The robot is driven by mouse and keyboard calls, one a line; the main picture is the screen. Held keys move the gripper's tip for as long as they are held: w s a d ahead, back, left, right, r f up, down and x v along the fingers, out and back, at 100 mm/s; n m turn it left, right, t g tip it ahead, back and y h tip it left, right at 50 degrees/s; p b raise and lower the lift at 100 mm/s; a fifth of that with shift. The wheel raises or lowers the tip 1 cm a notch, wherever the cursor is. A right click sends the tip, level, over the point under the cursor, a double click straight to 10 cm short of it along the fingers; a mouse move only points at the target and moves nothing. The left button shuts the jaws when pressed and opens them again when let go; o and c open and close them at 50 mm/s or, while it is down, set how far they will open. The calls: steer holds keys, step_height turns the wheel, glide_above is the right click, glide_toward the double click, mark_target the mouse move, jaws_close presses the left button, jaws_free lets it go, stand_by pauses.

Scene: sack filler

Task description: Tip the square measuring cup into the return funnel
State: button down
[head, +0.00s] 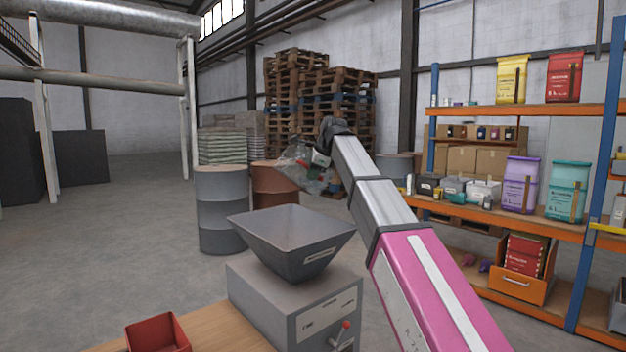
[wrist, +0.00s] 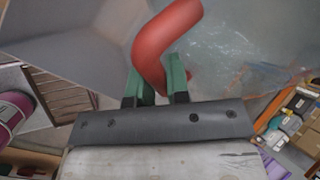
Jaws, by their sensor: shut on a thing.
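My gripper (wrist: 158,80) is shut on the red bent handle (wrist: 158,45) of a clear see-through cup (wrist: 235,60), which fills much of the top of the wrist view. In the head view the clear cup (head: 296,156) hangs in the air at the end of my arm, above and behind the funnel in the picture. Its exact tilt and contents cannot be told. The grey square funnel (head: 292,238), wide at the top, sits on a grey box-shaped machine (head: 300,302). The cup and funnel are apart in the head view.
A red open box (head: 157,333) stands on the wooden table (head: 215,330) at bottom left. A grey drum (head: 221,210) and a brown drum (head: 273,183) stand behind the funnel. Orange shelving (head: 530,221) with sacks is at right. Open floor lies at left.

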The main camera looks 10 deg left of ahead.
steer(key=shift+w+d+r+m+y, duration=0.2)
steer(key=shift+r+m+y, duration=0.25)
steer(key=shift+m+y, duration=0.2)
steer(key=r+m+y, duration=0.1)
steer(key=r+y, duration=0.1)
steer(key=d+r+m+y, duration=0.1)
steer(key=r+y, duration=0.1)
steer(key=w+r+m+y, duration=0.1)
steer(key=r+m+y, duration=0.1)
steer(key=shift+d+r, duration=0.3)
steer(key=shift+d+r+y, duration=0.1)
steer(key=shift+r+y, duration=0.15)
steer(key=shift+r, duration=0.1)
